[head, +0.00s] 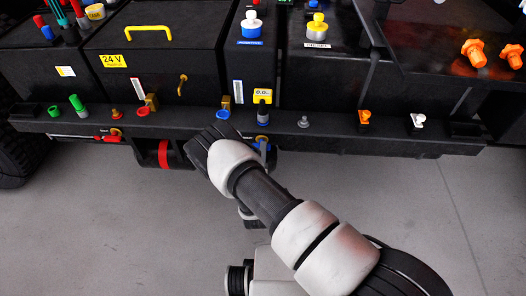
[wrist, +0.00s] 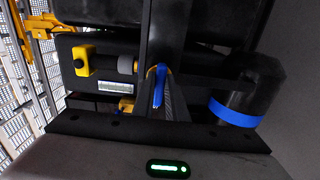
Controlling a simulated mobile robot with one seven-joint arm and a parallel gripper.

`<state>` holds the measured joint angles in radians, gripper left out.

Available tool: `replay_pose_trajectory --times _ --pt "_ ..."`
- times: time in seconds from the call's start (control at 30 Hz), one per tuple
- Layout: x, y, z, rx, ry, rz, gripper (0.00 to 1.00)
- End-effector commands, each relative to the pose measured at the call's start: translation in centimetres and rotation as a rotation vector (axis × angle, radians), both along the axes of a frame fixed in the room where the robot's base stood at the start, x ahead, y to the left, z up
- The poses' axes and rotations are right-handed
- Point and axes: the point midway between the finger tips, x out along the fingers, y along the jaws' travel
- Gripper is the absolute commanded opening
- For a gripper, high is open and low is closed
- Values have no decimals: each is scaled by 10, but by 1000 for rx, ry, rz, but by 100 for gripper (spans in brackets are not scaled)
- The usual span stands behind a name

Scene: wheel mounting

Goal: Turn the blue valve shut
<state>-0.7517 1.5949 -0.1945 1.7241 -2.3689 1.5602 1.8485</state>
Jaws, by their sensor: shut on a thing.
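In the wrist view the blue handle (wrist: 159,87) is a narrow blue strip in the middle, lying between the dark fingers of my gripper (wrist: 168,98). My gripper is shut on the handle. A dark pipe with a blue band (wrist: 236,112) stands to the right in the wrist view. In the head view my arm hides most of the valve and the fingers. How far the handle is turned cannot be told.
The black ledge (head: 350,138) runs across the machine's front. A red-banded pipe (head: 163,154) and a red handle (head: 78,137) sit to the left. Orange (head: 365,116) and white (head: 417,121) fittings stand to the right. The grey floor below is mostly open.

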Motion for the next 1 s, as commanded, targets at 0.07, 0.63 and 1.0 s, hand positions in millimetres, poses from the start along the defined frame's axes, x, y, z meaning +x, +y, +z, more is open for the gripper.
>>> replay_pose_trajectory --times 0.07,0.63,1.0 --pt "-2 2 -2 3 4 4 0" --pt "-4 1 0 0 2 2 31" --pt "-74 4 0 -2 6 4 31"
